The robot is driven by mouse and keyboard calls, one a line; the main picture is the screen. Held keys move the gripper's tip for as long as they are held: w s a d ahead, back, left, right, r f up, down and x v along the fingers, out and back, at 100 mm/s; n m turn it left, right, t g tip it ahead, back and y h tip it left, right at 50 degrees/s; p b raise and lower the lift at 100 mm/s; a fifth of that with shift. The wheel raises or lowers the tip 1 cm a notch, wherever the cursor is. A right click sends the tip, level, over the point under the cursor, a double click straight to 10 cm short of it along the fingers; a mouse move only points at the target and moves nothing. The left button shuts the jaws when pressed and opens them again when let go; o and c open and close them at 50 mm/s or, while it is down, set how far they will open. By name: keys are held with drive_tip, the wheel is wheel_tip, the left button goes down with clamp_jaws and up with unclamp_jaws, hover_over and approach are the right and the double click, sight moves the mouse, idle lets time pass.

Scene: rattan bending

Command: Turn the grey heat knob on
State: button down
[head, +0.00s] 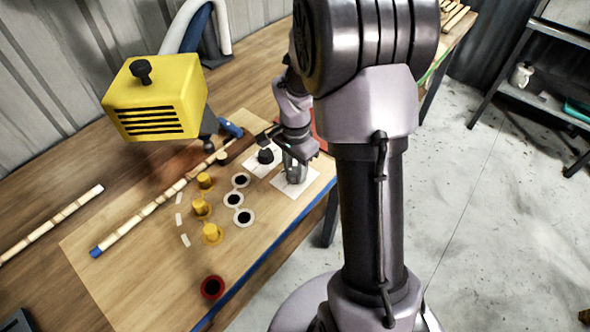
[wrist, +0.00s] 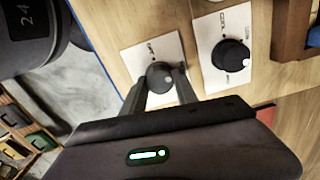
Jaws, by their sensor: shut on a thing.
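The grey heat knob (wrist: 160,76) sits on a white plate (wrist: 134,63) on the bench. My gripper (wrist: 160,84) is shut on it, with one finger on each side. In the head view my gripper (head: 294,172) reaches down to the white plate (head: 308,182) near the board's right edge and mostly hides the grey knob.
A black knob (head: 265,156) on its own white plate stands close by, also in the wrist view (wrist: 229,54). A yellow heater box (head: 155,98) overhangs the bench. Yellow pegs (head: 201,207), dark-centred rings (head: 233,200) and a rattan pole (head: 150,208) lie to the left.

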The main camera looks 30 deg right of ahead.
sight(295, 171)
drive_tip(key=shift+m, duration=0.8)
drive_tip(key=c, duration=0.9)
unclamp_jaws()
drive_tip(key=shift+c, duration=0.2)
wheel_tip(295, 171, up, 18)
drive_tip(key=p, duration=0.6)
drive_tip(key=shift+f+p, duration=0.25)
drive_tip(key=shift+p, duration=0.1)
